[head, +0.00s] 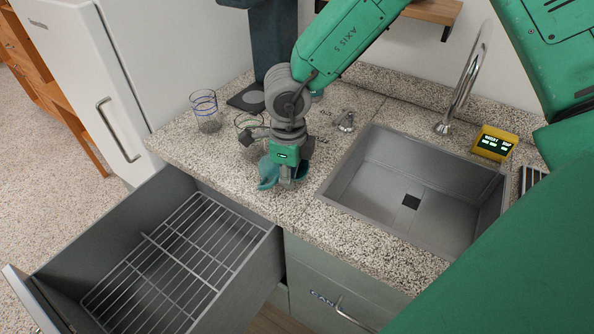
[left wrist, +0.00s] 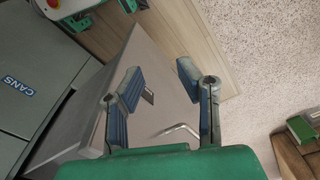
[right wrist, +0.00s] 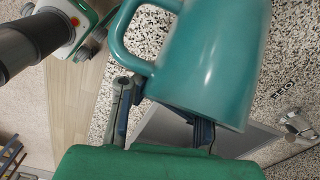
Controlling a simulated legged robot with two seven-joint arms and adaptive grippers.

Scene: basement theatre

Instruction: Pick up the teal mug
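The teal mug (head: 267,174) stands on the speckled counter near its front edge, left of the sink, partly hidden by my right gripper (head: 286,176) coming down on it from above. In the right wrist view the mug (right wrist: 216,62) is large and close, with its handle to the left. One finger shows beside the handle; the other is partly behind the mug's body. The fingers of the right gripper stand wide apart; I cannot tell whether they touch the mug. My left gripper (left wrist: 165,85) is open and empty in the left wrist view, and outside the head view.
Two clear glasses (head: 205,112) stand behind and left of the mug. A pulled-out drawer with a wire rack (head: 175,262) lies below the counter. The sink (head: 415,190), its faucet (head: 468,80) and a yellow timer (head: 495,143) are to the right. A fridge (head: 105,85) is at left.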

